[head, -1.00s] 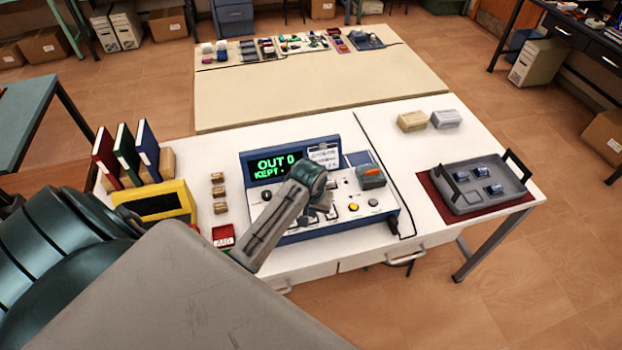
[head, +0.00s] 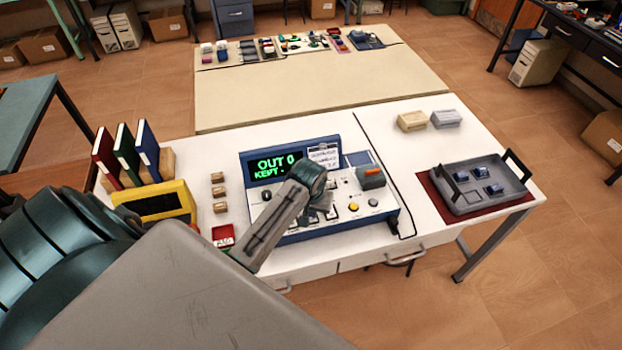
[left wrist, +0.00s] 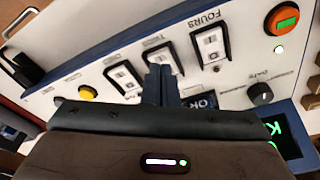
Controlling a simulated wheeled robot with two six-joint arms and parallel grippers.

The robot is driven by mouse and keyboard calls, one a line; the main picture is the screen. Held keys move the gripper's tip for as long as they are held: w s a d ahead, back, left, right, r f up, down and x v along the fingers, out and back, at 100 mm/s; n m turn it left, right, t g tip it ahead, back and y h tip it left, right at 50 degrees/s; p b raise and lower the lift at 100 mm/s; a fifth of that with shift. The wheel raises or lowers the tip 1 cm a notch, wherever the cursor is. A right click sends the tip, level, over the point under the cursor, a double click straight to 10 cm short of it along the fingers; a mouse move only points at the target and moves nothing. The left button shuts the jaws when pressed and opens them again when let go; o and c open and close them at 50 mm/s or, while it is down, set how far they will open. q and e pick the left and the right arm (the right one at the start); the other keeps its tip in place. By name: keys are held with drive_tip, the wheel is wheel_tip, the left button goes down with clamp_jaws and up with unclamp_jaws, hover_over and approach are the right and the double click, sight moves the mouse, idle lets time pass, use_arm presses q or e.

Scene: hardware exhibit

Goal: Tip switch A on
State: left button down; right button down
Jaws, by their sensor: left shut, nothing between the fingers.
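The blue and white console (head: 362,220) stands on the white table, its green display (head: 273,166) reading OUT 0 above a KEPT line. In the left wrist view its panel appears turned around, with three white rocker switches: one by the label FOURS (left wrist: 210,45), a middle one (left wrist: 165,57), and another (left wrist: 123,77). I cannot read a letter A on any of them. My left gripper (head: 319,211) is over the panel, shut and empty. Its fingertips (left wrist: 160,76) are at the middle switch and partly cover it; contact is unclear. My right gripper is out of view.
A yellow-framed box (head: 183,197) and small wooden blocks (head: 218,192) stand left. A grey tray (head: 463,207) sits right.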

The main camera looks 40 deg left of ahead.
use_arm(q)
drive_tip(key=shift+f, duration=0.3)
drive_tip(key=shift+f, duration=0.55)
idle(0.5)
drive_tip(key=shift+r, duration=0.1)
wheel_tip(320, 180, up, 2)
drive_tip(key=shift+p, duration=0.45)
drive_tip(key=shift+r, duration=2.4)
